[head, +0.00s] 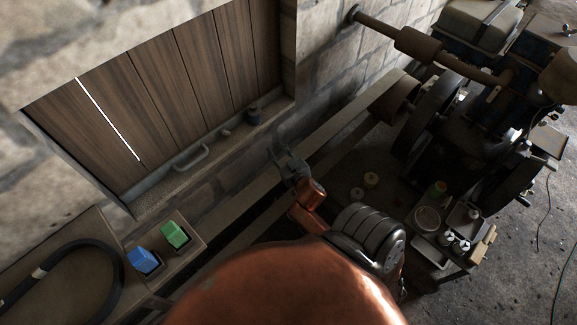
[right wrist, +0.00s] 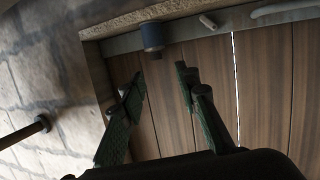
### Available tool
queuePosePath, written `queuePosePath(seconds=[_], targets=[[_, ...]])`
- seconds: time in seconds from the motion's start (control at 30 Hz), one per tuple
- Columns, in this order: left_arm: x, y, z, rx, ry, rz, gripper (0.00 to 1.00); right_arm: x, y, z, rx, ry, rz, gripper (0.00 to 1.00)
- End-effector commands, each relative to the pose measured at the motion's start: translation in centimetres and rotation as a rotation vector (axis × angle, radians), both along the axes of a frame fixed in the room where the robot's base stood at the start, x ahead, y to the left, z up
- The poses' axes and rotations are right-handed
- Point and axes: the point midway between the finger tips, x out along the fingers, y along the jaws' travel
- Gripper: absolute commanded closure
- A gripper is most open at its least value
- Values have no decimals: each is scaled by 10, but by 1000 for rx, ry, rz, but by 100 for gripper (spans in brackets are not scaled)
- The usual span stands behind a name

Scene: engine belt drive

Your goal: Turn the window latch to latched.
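The wooden window shutter (head: 175,85) is closed in its wall recess, with one bright vertical gap between boards. I cannot tell for sure which of these fittings is the window latch. My right gripper (head: 281,155) is open and empty, right of and below the knob in the head view. In the right wrist view the knob (right wrist: 152,37) shows just beyond the parted fingertips (right wrist: 160,75), apparently apart from them. My left gripper is out of view.
The stone wall and window sill (head: 165,200) border the recess. A shelf with a blue block (head: 142,261), a green block (head: 174,235) and a black belt (head: 62,262) is at lower left. Machinery with a large wheel (head: 436,115) and a parts bench stand on the right.

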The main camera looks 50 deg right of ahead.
Motion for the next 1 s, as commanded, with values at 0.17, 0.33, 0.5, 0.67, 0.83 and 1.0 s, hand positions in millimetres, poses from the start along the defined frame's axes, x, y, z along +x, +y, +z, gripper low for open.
queuePosePath(seconds=[0.17, 0.33, 0.5, 0.67, 0.83, 1.0], targets=[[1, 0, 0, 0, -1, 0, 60, -18, 5, -15, 22, 115, -33, 70], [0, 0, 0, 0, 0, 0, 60, -31, 12, -27, 38, 198, -44, 70], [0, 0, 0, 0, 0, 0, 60, -36, 15, -32, 45, 234, -46, 70], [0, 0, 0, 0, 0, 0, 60, -37, 15, -32, 46, 239, -46, 70], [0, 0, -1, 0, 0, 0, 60, -37, 15, -33, 44, 237, -44, 70], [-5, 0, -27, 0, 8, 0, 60, -28, 10, -43, -13, 208, -12, 70]])
